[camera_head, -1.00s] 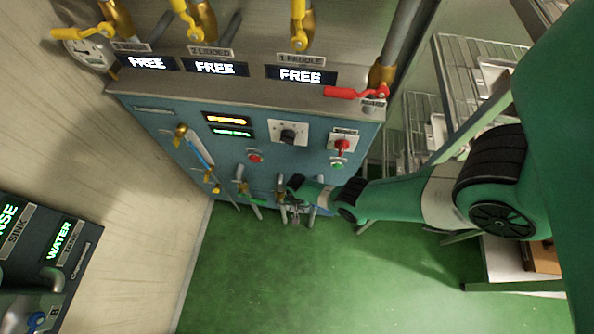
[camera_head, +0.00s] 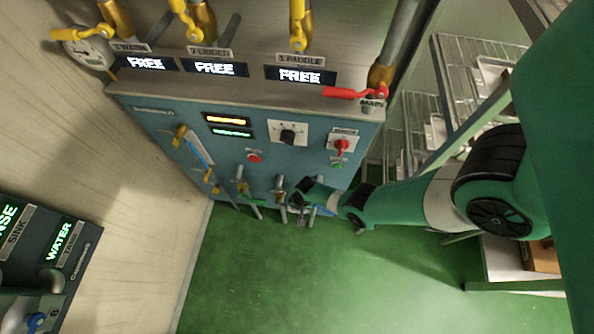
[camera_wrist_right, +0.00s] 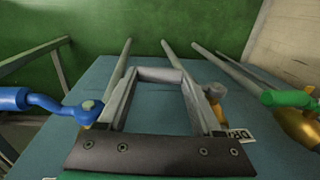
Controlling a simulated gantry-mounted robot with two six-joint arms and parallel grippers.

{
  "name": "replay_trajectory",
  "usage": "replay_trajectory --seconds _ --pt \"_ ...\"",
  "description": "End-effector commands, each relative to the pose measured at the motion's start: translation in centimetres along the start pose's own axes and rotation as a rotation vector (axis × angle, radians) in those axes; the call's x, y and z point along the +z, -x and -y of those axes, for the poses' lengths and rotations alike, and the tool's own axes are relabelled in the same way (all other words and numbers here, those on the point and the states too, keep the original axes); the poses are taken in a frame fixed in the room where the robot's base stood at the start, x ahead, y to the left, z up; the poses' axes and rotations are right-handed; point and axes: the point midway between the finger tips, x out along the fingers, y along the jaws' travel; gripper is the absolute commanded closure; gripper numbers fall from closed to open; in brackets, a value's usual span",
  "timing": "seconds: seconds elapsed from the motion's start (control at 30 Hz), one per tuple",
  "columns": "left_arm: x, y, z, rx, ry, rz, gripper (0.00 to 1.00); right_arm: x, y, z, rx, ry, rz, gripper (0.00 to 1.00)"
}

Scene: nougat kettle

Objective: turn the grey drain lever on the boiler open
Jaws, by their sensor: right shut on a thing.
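The boiler (camera_head: 230,163) has a blue front panel with pipes and valves along its lower edge. My right gripper (camera_head: 299,207) is at that lower edge, beside a brass valve (camera_head: 280,187). In the right wrist view my gripper (camera_wrist_right: 160,76) is shut on the grey drain lever, which I can hardly tell apart from the grey fingers. The brass drain valve (camera_wrist_right: 216,94) shows just right of the fingers, with a partly hidden label (camera_wrist_right: 240,136) by it. My left gripper is not in view.
A blue lever (camera_wrist_right: 40,101) is close left of my gripper in the wrist view, and a green lever (camera_wrist_right: 290,98) is to the right. A wire rack (camera_head: 465,75) stands right of the boiler. The green floor (camera_head: 270,275) in front is clear.

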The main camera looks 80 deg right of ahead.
Motion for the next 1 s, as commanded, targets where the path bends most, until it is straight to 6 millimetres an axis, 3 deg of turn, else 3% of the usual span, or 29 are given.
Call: replay_trajectory --seconds 0.1,0.13,0.3,0.6,0.77,1.0 --pt "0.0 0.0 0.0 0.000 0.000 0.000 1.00 0.0 0.0 0.0 0.001 -0.001 0.000 1.00" --pt "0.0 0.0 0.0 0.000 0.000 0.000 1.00 0.0 0.0 0.0 0.001 -0.001 0.000 0.29" --pt "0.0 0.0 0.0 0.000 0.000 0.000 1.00 0.0 0.0 0.0 0.001 -0.001 0.000 0.03" --pt "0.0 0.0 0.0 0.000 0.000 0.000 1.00 0.0 0.1 0.1 0.011 0.001 0.000 0.03" --pt "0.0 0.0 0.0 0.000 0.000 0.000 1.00 0.0 0.9 0.7 0.110 0.005 0.000 0.03" --pt "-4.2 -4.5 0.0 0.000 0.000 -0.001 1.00 0.0 7.3 1.2 0.126 -0.001 -0.001 0.03"
